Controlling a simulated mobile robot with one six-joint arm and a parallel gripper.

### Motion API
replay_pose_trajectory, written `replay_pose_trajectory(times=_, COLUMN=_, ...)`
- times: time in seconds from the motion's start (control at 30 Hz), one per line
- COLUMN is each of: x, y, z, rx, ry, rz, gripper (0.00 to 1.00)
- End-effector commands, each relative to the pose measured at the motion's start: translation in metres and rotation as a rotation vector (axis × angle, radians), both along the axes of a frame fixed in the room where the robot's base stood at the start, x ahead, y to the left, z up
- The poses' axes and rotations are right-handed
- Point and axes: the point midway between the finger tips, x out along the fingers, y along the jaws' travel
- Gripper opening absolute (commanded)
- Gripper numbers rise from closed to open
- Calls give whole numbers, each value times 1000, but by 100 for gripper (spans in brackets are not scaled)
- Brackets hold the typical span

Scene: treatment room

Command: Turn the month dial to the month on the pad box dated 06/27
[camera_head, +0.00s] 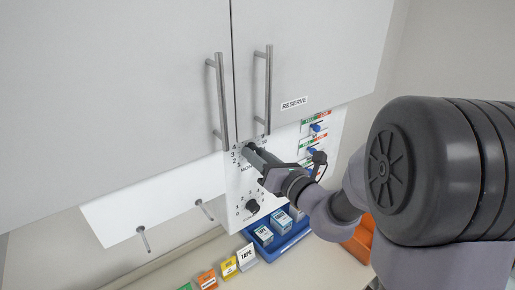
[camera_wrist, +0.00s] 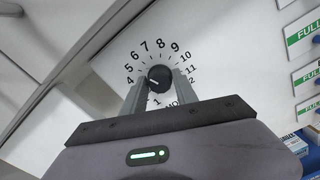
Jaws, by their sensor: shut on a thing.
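The month dial is a round black knob (camera_wrist: 159,76) on a white panel, ringed by printed numbers, with 4 to 11 clear in the wrist view. My gripper (camera_wrist: 160,88) is shut on the knob, one finger on each side. A pale pointer mark on the knob seems to face the lower left, near the low numbers; the exact number is unclear. In the head view my gripper (camera_head: 259,158) reaches the upper part of the panel and covers most of the dial. Small boxes (camera_head: 264,235) stand in a blue tray (camera_head: 285,245); their dates are too small to read.
A second black knob (camera_head: 252,205) sits lower on the panel. Cabinet doors with metal handles (camera_head: 219,100) hang above it. A TAPE box (camera_head: 247,257), a yellow box (camera_head: 229,268) and an orange box (camera_head: 207,280) line the counter. An orange bin (camera_head: 360,242) stands behind my arm.

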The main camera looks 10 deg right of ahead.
Motion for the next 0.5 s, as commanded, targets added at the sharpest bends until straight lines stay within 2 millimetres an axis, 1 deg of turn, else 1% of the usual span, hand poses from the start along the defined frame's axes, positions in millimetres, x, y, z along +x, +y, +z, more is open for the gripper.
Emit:
replay_pose_trajectory(times=0.23, x=0, y=0, z=1, rx=119, ry=51, rz=1, gripper=0)
replay_pose_trajectory(times=0.5, x=0, y=0, z=0, rx=180, ry=75, rz=0, gripper=0)
